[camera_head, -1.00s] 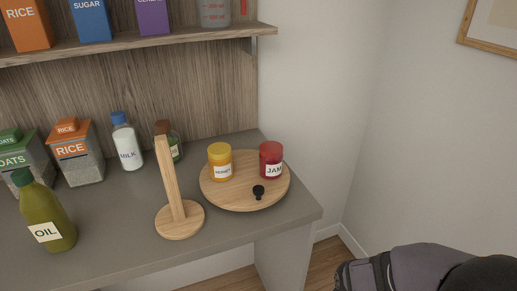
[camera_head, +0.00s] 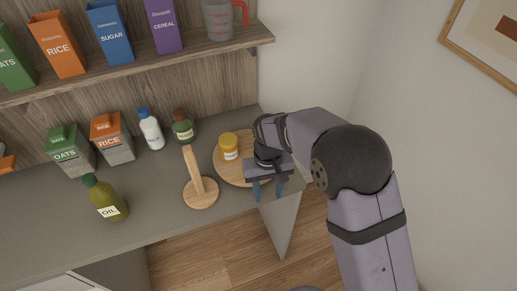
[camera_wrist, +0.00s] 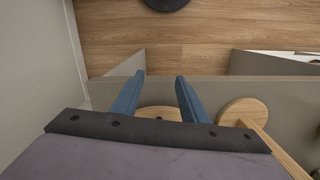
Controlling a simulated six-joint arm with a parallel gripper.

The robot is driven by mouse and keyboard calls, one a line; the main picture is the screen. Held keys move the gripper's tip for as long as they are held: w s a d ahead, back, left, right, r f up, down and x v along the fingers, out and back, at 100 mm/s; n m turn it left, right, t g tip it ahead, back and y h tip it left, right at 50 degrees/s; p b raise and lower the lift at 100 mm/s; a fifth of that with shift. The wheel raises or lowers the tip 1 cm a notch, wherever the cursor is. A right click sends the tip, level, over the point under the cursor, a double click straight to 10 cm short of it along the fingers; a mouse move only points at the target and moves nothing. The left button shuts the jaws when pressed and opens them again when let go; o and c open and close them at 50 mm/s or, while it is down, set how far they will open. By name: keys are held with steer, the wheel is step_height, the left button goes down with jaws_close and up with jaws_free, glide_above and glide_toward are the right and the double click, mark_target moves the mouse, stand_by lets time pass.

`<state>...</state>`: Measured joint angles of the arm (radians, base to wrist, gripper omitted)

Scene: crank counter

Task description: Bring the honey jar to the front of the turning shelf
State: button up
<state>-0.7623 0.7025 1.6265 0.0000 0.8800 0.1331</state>
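The honey jar (camera_head: 229,147), yellow-lidded with a white label, stands upright on the left back part of the round wooden turning shelf (camera_head: 226,174) in the head view. My gripper (camera_head: 268,192) is at the shelf's front right, over the counter's front edge, apart from the honey jar. Its two blue fingers are spread with nothing between them. In the wrist view the open fingers (camera_wrist: 158,77) show with a strip of the turning shelf (camera_wrist: 158,114) behind them. My arm and gripper hide the shelf's right side; the red jam jar and the black knob are not visible.
An oil bottle (camera_head: 106,200), a milk bottle (camera_head: 151,131) and boxes stand farther left. A wall is close on the right.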

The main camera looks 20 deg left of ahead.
steer(key=shift+m, duration=0.4)
steer(key=w+a, duration=0.1)
steer(key=w+a+r, duration=0.1)
steer(key=shift+w+a+r+b, duration=0.25)
steer(key=shift+w+a+b, duration=0.15)
steer(key=shift+m+t+y, duration=0.6)
steer(key=shift+m, duration=0.2)
steer(key=w+a+r, duration=0.2)
steer(key=r, duration=0.1)
steer(key=w+a+r, duration=0.1)
steer(key=r, duration=0.1)
steer(key=shift+w+a, duration=0.2)
steer(key=shift+w, duration=0.2)
steer(key=r+m, duration=0.3)
steer(key=shift+s+d, duration=0.15)
steer(key=shift+s, duration=0.05)
steer(key=shift+s+d+m+g+h, duration=0.25)
steer(key=shift+m+g+h, duration=0.05)
steer(key=shift+m, duration=0.6)
steer(key=shift+f, duration=0.1)
steer(key=shift+f+p, duration=1.3)
steer(key=shift+f, duration=2.3)
jaws_close()
